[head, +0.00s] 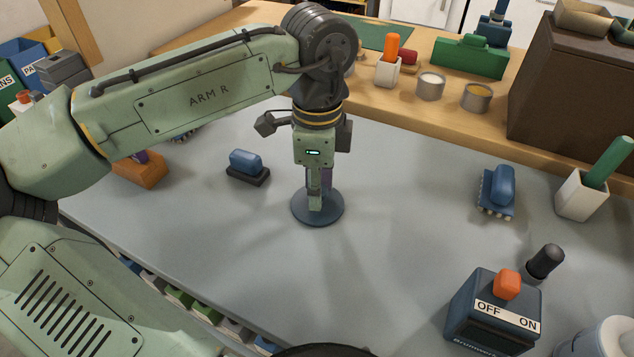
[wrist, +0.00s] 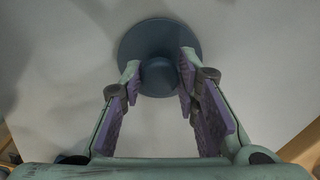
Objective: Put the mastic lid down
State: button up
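The mastic lid is a dark blue-grey disc (head: 333,214) with a round knob, below my gripper (head: 316,205) over the grey worktop. In the wrist view, the lid's disc (wrist: 150,38) lies flat beyond the fingers, with its knob in the middle. The fingertips of my gripper (wrist: 159,72) stand on either side of the knob and appear to touch it. My gripper points straight down and looks shut on the knob. The lid is level and at or very near the worktop; a small gap beneath it cannot be made out.
The grey worktop (head: 400,240) is clear around the lid. An OFF/ON switch box (head: 494,312) stands front right. Two open tins (head: 430,88) (head: 476,98) stand on the wooden ledge behind.

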jog(key=o, duration=0.3)
jog(key=shift+r, duration=0.1)
